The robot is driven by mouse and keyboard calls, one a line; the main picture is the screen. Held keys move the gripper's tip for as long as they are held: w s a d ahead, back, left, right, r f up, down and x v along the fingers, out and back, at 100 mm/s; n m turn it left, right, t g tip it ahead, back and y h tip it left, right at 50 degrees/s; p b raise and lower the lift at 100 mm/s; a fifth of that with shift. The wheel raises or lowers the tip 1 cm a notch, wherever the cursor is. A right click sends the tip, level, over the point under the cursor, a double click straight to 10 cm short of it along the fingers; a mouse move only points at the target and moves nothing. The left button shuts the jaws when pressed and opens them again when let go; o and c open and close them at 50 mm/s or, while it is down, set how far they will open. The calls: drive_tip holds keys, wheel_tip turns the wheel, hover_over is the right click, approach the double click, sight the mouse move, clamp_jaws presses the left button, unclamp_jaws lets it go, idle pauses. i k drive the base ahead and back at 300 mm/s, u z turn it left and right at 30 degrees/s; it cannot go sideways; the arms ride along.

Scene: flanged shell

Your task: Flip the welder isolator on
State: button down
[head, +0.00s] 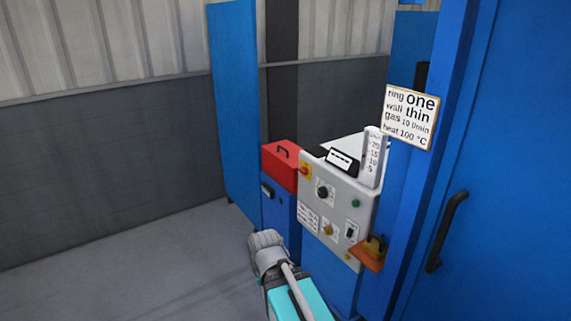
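The welder's control panel (338,208) is a light grey box face in the middle of the head view. A small red knob on a yellow plate (305,171) sits at its upper left edge and looks like the isolator. The knob is too small for me to tell its setting. The panel also has a black dial (323,192), a green button (355,203), a small rocker-like switch (351,230) and a yellowish knob (328,230). No label naming the isolator is readable.
A red toolbox (281,164) stands on a blue cabinet (278,211) left of the panel. An orange-brown holder (368,255) juts out at its lower right. A sign (411,117) hangs above right, beside a blue door with a black handle (447,230). Floor (150,260) at left is clear.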

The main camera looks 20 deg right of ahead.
sight(305, 170)
drive_tip(key=z, duration=0.1)
drive_tip(key=i, duration=1.15)
drive_tip(key=z, duration=0.7)
